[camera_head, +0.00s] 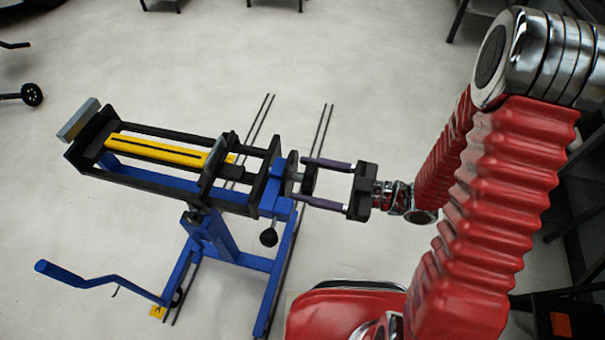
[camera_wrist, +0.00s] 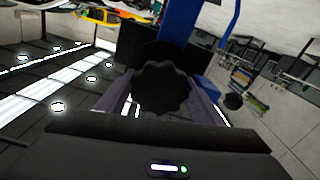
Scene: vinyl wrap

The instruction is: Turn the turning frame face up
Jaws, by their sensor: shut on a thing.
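The turning frame (camera_head: 150,187) is a long black frame with a yellow slotted bar (camera_head: 155,150) along its middle. It lies roughly level on a blue stand (camera_head: 215,232), with the yellow bar showing from above. A dark scalloped knob (camera_wrist: 165,88) is at its right end, partly hidden in the head view. My gripper (camera_head: 298,179) reaches in from the right, its purple fingers on either side of the knob and shut on it.
A blue crank arm (camera_head: 95,279) sticks out at the lower left of the stand. A small black ball knob (camera_head: 268,237) hangs below the frame's right end. Thin dark rails (camera_head: 322,135) lie on the pale floor behind.

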